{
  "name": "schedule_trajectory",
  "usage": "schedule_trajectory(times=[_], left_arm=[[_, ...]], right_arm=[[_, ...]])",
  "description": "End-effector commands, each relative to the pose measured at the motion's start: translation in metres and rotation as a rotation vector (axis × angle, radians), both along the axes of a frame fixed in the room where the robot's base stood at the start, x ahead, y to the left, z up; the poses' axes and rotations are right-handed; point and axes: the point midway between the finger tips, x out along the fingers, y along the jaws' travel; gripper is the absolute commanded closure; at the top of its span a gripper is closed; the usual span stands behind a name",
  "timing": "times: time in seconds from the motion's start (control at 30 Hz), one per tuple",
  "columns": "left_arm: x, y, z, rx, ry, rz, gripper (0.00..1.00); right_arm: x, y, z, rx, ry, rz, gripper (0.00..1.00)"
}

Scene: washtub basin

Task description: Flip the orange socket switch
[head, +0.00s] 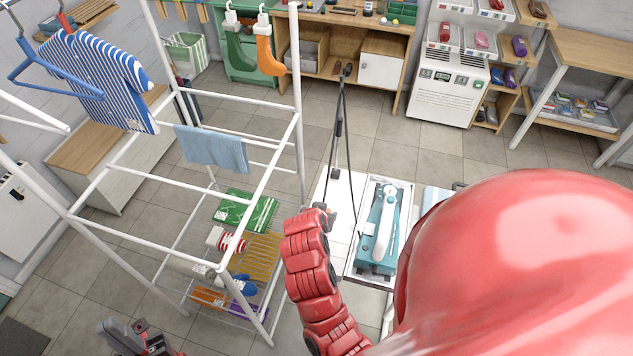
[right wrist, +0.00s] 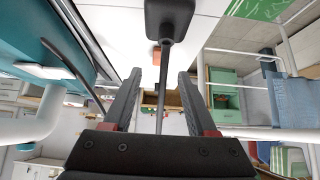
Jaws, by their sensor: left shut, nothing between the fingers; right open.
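A small orange-brown block (right wrist: 157,55), likely the orange socket switch, shows beyond my right gripper in the right wrist view, against the white board. A black head (right wrist: 170,18) on a thin rod stands in front of it. My right gripper (right wrist: 158,85) is open, and the rod runs between its fingers in the picture; I cannot tell whether they touch. In the head view my red right arm covers the lower left part of the white board (head: 343,205), and its fingers are mostly hidden. My left gripper (head: 124,328) is shut and empty at the bottom left, away from the board.
A white drying rack (head: 265,190) with a blue towel (head: 212,148) stands left of my right arm. Floor beyond is clear up to the shelves.

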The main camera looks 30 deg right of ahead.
Motion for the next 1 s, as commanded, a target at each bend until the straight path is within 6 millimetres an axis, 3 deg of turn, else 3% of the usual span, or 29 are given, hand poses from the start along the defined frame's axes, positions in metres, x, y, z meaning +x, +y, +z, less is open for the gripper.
schedule_trajectory(times=[0.03,0.27,0.4,0.63,1.0], left_arm=[[0.000,0.000,0.013,0.000,0.000,0.000,1.00],[0.000,0.000,0.043,0.000,0.000,0.000,1.00],[0.000,0.000,0.072,0.000,-0.001,0.000,1.00],[0.000,0.000,0.094,0.000,0.000,0.000,1.00],[0.000,0.000,0.096,0.000,0.000,0.000,1.00]], right_arm=[[-0.004,0.008,0.018,-0.002,-0.004,0.008,0.43],[-0.033,0.041,0.065,-0.003,0.002,0.011,0.43],[-0.044,0.053,0.088,-0.001,0.003,0.006,0.43],[-0.056,0.066,0.102,0.001,0.003,0.002,0.43],[-0.059,0.069,0.103,0.000,0.002,0.000,0.43]])
